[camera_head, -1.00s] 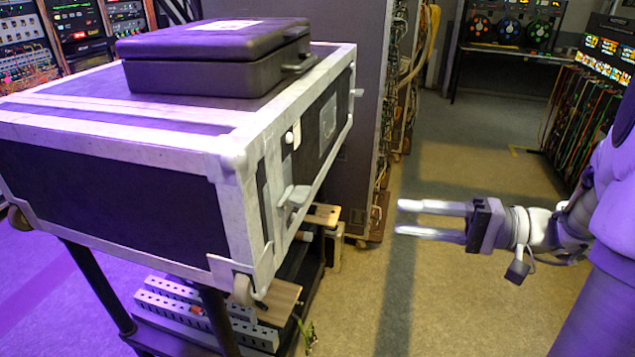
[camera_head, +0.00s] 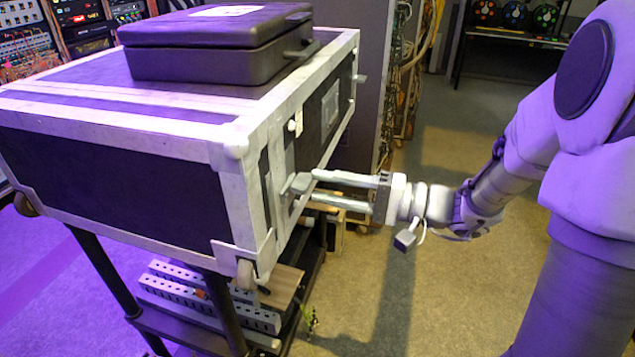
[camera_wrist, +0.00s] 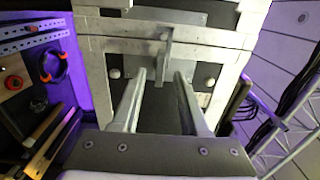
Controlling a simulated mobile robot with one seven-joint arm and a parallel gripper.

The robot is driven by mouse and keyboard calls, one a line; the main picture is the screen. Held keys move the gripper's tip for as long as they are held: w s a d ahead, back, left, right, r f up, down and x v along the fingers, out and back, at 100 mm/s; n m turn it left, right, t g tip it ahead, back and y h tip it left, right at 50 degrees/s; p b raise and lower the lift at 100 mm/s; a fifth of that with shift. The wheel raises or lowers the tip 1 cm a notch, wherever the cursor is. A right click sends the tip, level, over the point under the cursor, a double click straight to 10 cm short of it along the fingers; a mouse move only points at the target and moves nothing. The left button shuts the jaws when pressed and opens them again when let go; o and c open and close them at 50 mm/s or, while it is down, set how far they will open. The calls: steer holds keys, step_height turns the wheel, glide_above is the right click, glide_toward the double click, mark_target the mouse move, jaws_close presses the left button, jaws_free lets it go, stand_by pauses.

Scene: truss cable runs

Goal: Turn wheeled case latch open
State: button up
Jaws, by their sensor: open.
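The wheeled case (camera_head: 115,195) is a black box with pale metal edges, standing on a dark-legged stand. Its latch (camera_head: 298,184) is a small grey lever sticking out of the case's right-hand face. In the wrist view the latch (camera_wrist: 165,58) stands upright at the fingertips. My gripper (camera_head: 313,186) is open, with its two straight fingers pointing at that face. In the wrist view the fingertips of my gripper (camera_wrist: 160,75) are on either side of the latch's lower end. I cannot tell whether either finger touches it.
A closed black box (camera_head: 215,45) lies on top of the case. Perforated grey strips (camera_head: 205,300) lie on a shelf below. A tall cabinet with cables (camera_head: 365,70) stands behind. The floor (camera_head: 430,300) under my arm is clear.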

steer(key=shift+x, duration=1.05)
jaws_close()
